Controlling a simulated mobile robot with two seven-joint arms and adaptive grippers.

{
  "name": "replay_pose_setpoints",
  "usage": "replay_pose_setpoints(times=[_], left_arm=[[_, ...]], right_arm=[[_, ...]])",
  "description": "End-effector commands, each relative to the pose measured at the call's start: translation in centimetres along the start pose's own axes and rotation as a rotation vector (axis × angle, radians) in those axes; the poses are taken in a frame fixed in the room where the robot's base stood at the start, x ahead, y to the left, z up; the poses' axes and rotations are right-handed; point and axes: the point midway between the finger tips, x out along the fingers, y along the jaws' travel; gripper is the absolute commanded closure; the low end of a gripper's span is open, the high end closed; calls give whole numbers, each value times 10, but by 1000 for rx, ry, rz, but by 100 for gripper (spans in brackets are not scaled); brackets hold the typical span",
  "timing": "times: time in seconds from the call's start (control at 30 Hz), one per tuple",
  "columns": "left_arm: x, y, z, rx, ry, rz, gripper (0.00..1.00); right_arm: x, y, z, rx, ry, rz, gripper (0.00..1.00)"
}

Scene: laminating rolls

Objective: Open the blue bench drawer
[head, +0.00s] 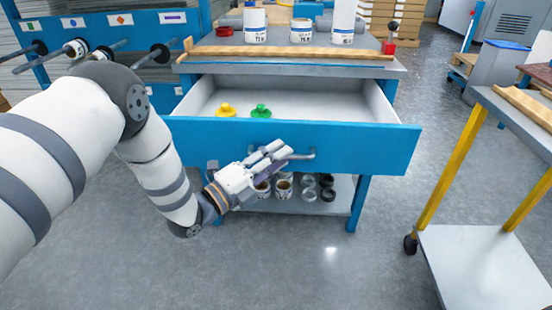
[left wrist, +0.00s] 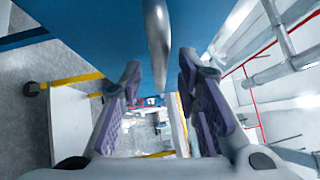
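The blue bench drawer (head: 340,145) is pulled out from the bench, and its pale inside shows. Its grey bar handle (head: 308,155) is on the middle of the front. My left gripper (head: 276,153) is at the handle and hides part of it. In the left wrist view, the fingers of my left gripper (left wrist: 160,75) are apart, with the handle (left wrist: 157,38) ahead between them and the blue drawer front (left wrist: 105,35) behind. I cannot tell whether a finger touches the handle. My right gripper is in neither view.
A yellow piece (head: 226,110) and a green piece (head: 260,111) lie in the drawer. Cups and rings stand on the shelf below. A wheeled cart (head: 470,265) with yellow posts stands at right. Floor before the drawer is clear.

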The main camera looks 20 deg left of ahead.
Motion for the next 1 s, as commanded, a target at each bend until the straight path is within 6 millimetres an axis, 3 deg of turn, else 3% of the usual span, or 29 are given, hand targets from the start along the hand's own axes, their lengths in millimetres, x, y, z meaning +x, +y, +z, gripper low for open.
replay_pose_setpoints(times=[0.27, 0.5, 0.7, 1.0], left_arm=[[-10, 1, 0, 1, 1, 3, 70], [-73, 2, 0, 0, -1, 6, 70], [-111, 1, 0, 0, 0, 3, 70], [-120, 0, 0, 0, 0, 0, 70]], right_arm=[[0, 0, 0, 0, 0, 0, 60], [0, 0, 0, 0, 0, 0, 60], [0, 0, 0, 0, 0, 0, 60], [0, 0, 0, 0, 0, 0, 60]])
